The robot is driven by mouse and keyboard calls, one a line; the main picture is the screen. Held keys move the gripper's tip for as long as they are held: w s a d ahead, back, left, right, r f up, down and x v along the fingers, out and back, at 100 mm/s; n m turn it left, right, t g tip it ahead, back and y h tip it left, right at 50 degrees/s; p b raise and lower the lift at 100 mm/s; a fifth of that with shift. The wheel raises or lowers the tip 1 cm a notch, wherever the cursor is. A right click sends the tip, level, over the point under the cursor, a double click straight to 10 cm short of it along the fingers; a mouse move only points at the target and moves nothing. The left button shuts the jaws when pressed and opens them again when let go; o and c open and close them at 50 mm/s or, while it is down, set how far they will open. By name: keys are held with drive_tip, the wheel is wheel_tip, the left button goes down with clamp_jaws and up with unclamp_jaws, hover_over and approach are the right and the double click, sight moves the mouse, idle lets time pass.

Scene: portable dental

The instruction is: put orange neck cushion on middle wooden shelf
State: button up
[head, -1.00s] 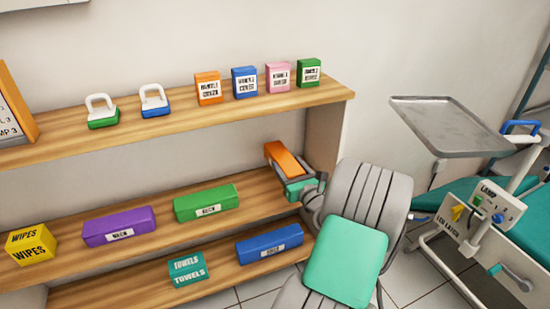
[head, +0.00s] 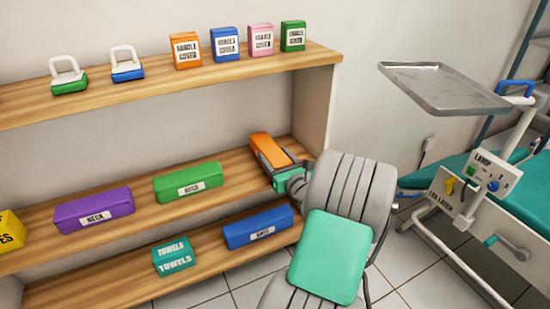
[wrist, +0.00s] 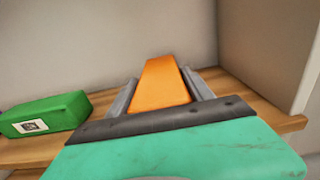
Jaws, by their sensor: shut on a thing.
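The orange neck cushion (head: 268,150) is at the right end of the middle wooden shelf (head: 235,170). My gripper (head: 276,160) is shut on it, with a grey finger on each side. In the wrist view the orange cushion (wrist: 160,84) lies between the two fingers (wrist: 161,90), over the shelf boards (wrist: 235,100). The cushion looks at or just above the board; I cannot tell whether it touches, since its underside is hidden by my gripper.
A green cushion (head: 188,182) and a purple cushion (head: 94,210) lie to the left on the same shelf. The upper shelf (head: 150,92) is overhead, and a side panel (head: 314,108) closes the right end. A blue box (head: 258,227) and teal towels (head: 174,256) are below.

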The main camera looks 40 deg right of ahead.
drive_tip(key=shift+f+b, duration=0.3)
drive_tip(key=shift+f, duration=0.25)
drive_tip(key=o, duration=1.7)
drive_tip(key=shift+s, duration=0.15)
